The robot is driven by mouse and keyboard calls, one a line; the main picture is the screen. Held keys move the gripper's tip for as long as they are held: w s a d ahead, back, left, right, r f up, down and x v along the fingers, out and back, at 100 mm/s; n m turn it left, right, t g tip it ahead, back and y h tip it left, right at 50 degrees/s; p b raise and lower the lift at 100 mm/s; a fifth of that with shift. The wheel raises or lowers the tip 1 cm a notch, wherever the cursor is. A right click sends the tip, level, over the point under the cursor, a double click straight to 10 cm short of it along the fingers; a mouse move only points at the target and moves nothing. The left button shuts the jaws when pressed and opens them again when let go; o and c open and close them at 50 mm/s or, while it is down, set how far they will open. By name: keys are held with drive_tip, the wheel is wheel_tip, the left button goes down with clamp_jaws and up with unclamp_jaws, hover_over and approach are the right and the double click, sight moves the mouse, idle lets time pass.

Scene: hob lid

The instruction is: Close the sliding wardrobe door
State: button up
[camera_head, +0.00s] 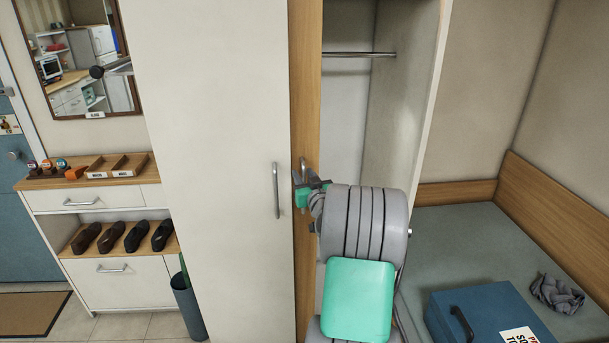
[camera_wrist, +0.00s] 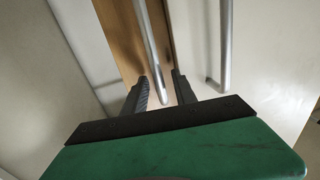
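The wooden wardrobe door (camera_head: 306,70) shows as a narrow panel beside the white door, with the wardrobe interior open to its right. Its metal handle (camera_head: 303,165) is partly hidden by my gripper (camera_head: 307,184). In the wrist view, my gripper (camera_wrist: 160,86) is open, with a gap between its dark fingers. The end of the wooden door's handle (camera_wrist: 150,45) lies between them; I cannot tell whether either finger touches it. The white door (camera_head: 215,150) has its own vertical handle (camera_head: 276,190), which also shows to the right of the fingers in the wrist view (camera_wrist: 226,50).
Inside the open wardrobe is a hanging rail (camera_head: 358,54). A bed (camera_head: 450,235) with a blue box (camera_head: 480,315) and a grey cloth (camera_head: 557,293) stands at right. A shoe cabinet (camera_head: 115,280) and a dark bin (camera_head: 188,308) stand at left.

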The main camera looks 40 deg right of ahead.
clamp_jaws()
idle(1.3)
